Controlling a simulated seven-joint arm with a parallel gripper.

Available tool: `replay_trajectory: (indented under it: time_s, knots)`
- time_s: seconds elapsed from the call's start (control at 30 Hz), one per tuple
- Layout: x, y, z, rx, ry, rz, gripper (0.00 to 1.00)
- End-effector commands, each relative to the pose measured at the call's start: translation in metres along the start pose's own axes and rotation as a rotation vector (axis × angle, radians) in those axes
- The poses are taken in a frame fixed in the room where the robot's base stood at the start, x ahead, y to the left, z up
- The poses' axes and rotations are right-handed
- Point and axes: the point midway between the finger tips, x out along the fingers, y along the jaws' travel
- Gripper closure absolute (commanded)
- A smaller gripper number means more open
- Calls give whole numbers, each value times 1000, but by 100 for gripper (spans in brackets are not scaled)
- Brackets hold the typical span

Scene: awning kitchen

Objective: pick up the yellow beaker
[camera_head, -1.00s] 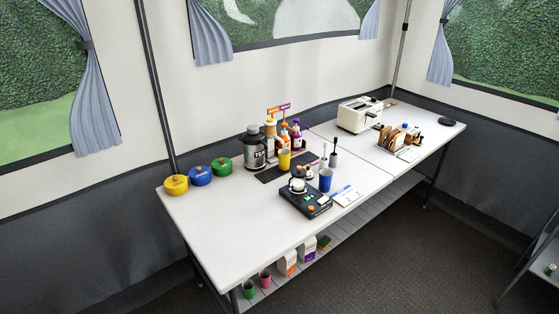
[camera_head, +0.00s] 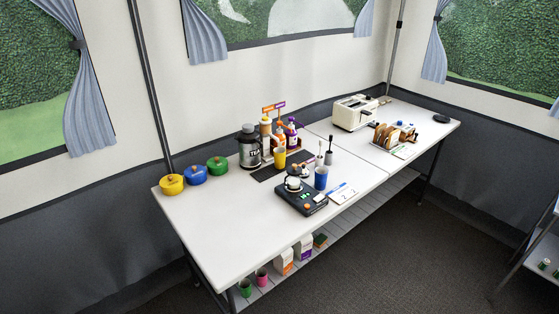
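The yellow beaker (camera_head: 280,158) stands upright on the dark mat (camera_head: 263,176) on the white table. It is just right of the dark grey canister (camera_head: 249,150) and in front of the caddy of bottles (camera_head: 271,125). A blue beaker (camera_head: 321,178) stands nearer the front edge, to its right. Nothing visible covers the front of the yellow beaker. My gripper is not in view.
A black scale-like device (camera_head: 301,198) sits in front of the mat, with a white pot on it. Yellow, blue and green lidded pots (camera_head: 196,175) stand at the left. A toaster (camera_head: 357,113) and bread rack (camera_head: 395,137) are at the right. The table's front left is clear.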

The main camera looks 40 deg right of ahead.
Motion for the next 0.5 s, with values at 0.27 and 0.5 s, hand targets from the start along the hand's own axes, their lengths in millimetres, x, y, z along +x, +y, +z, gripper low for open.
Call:
replay_trajectory:
  time_s: [0.27,0.5]
  knots:
    - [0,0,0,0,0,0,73]
    - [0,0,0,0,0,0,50]
